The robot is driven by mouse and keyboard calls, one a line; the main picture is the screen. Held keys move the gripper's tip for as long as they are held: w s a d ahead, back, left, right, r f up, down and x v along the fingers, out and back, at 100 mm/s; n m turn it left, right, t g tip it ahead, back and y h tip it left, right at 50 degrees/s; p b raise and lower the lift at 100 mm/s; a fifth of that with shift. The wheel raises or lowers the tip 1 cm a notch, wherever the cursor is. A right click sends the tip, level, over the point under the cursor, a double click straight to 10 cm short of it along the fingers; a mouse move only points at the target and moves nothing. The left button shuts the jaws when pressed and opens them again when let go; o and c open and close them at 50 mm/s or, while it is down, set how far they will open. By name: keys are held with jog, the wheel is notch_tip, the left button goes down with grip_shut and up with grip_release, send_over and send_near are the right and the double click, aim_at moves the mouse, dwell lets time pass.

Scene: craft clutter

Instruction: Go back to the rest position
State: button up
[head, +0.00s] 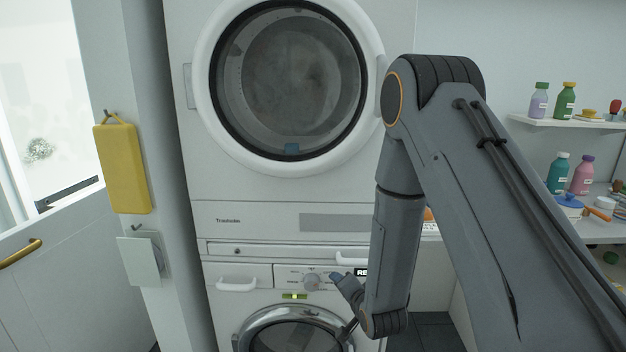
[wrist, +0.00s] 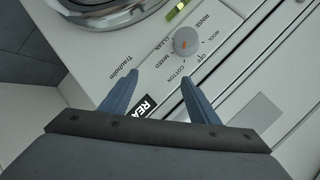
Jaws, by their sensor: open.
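My gripper (wrist: 158,92) is open, with its two blue-grey fingers apart and nothing between them but the washer's front panel behind. In the head view my gripper (head: 345,303) is in front of the lower washing machine (head: 235,303), partly hidden by my own arm. The round program dial (wrist: 186,42) lies just past the fingertips in the wrist view; whether a finger touches it I cannot tell. It also shows in the head view (head: 312,282).
A dryer (head: 225,185) with a round glass door stands above the washer. A yellow board (head: 122,168) hangs on the wall at left. Shelves at right hold bottles, including a green bottle (head: 564,101) and a teal bottle (head: 558,173). The floor (head: 436,333) shows at lower right.

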jog(key=s+d+r+n+g+h, duration=0.1)
jog(key=s+d+r+n+g, duration=0.2)
jog(key=s, duration=0.6)
jog(key=s+d+r+n+g+h, duration=0.1)
jog(key=s+d+r+n+g, duration=0.2)
jog(key=s, duration=0.7)
jog(key=s+d+r+n+g+h, duration=0.1)
jog(key=s+d+r+n+g, duration=0.2)
jog(key=s, duration=0.6)
notch_tip(320, 180, up, 4)
jog(key=shift+s+d+f+g, duration=0.1)
jog(key=shift+s+d+g, duration=0.2)
jog(key=shift+d+g, duration=0.7)
